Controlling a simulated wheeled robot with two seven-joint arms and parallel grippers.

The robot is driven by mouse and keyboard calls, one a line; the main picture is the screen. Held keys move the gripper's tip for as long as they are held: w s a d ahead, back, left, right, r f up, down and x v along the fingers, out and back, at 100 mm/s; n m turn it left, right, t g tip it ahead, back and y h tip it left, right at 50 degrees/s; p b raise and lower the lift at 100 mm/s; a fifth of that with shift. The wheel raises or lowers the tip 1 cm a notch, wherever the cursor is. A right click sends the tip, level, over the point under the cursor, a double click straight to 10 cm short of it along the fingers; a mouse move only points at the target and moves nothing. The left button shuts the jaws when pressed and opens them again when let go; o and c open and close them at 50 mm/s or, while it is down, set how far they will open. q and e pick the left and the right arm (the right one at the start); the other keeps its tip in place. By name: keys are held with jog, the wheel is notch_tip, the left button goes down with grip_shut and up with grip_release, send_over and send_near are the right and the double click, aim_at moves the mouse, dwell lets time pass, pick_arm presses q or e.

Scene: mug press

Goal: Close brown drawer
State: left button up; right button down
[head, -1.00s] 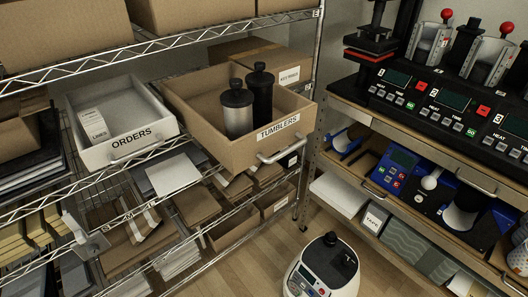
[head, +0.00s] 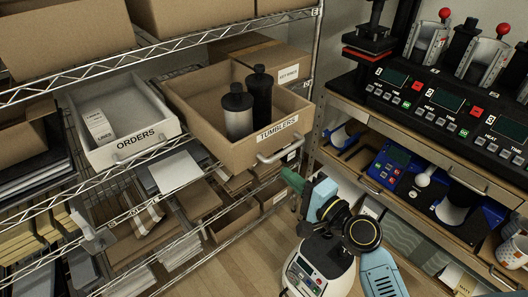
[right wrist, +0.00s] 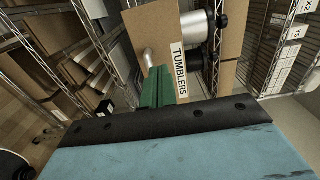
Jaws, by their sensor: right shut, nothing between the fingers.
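The brown drawer (head: 212,136), labelled TUMBLERS, is pulled out from the wire shelf. It holds a silver tumbler (head: 238,112) and a black tumbler (head: 260,95), both upright. Its metal handle (head: 280,153) is on the front. My right gripper (head: 286,174), with green fingers, is just below the handle in the head view. In the right wrist view the shut fingers (right wrist: 158,80) point toward the drawer front (right wrist: 174,30), beside the handle (right wrist: 148,60). I cannot tell whether they touch it. My left gripper is not in view.
A white ORDERS drawer (head: 125,125) is also pulled out, to the left of the brown one. A workbench (head: 420,145) with presses stands at the right. Below the brown drawer are shelves with cardboard boxes (head: 232,218).

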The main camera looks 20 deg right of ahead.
aim_at(256, 149)
jog(key=p+x, duration=0.1)
jog(key=x, duration=0.8)
jog(key=shift+w+a+f, duration=0.1)
jog(key=shift+w+a, duration=0.05)
jog(key=shift+w, duration=0.15)
